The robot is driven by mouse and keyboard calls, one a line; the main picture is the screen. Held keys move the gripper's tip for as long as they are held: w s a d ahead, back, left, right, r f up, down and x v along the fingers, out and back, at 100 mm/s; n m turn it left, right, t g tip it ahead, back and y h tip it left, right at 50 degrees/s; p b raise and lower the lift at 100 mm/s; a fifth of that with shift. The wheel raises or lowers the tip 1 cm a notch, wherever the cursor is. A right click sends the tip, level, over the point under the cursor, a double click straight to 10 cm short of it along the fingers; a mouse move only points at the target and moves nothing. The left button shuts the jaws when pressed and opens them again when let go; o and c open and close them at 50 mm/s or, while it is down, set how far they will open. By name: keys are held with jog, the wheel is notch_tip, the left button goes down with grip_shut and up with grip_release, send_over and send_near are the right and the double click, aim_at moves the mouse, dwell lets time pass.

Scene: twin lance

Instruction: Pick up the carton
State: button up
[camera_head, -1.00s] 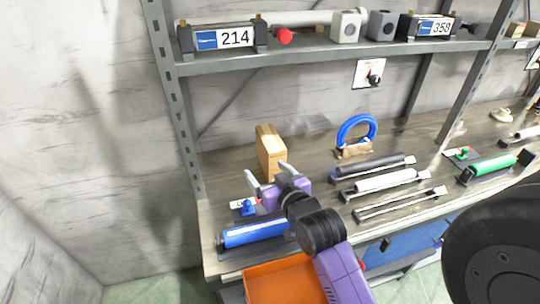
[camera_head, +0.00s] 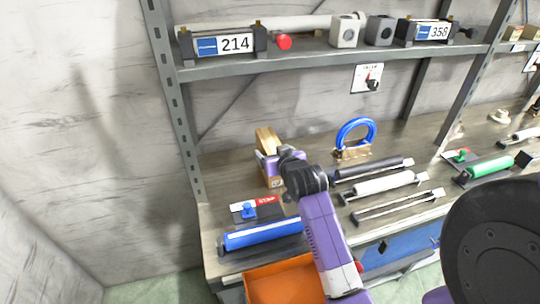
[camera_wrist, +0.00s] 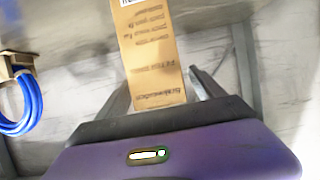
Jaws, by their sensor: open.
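The carton is a tan upright box (camera_head: 265,139) on the workbench, near the left shelf post. In the head view, my purple gripper (camera_head: 268,162) is in front of it and hides much of its lower part. In the wrist view, the carton (camera_wrist: 150,50) shows printed text and stands between my open fingers (camera_wrist: 160,88), one to each side. A gap shows at the right finger; I cannot tell whether the left one touches the carton.
A blue ring on a brown stand (camera_head: 352,150) is to the right. Dark and white rollers (camera_head: 385,183) lie nearer. A blue roller (camera_head: 262,235) and a small red-labelled block (camera_head: 250,211) are at the front left. An orange bin (camera_head: 282,284) is below. A shelf (camera_head: 300,58) runs above.

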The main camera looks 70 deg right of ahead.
jog(key=shift+w+d+f, duration=0.3)
jog(key=shift+w+d, duration=0.05)
jog(key=shift+d, duration=0.15)
grip_shut()
jog(key=shift+r, duration=0.1)
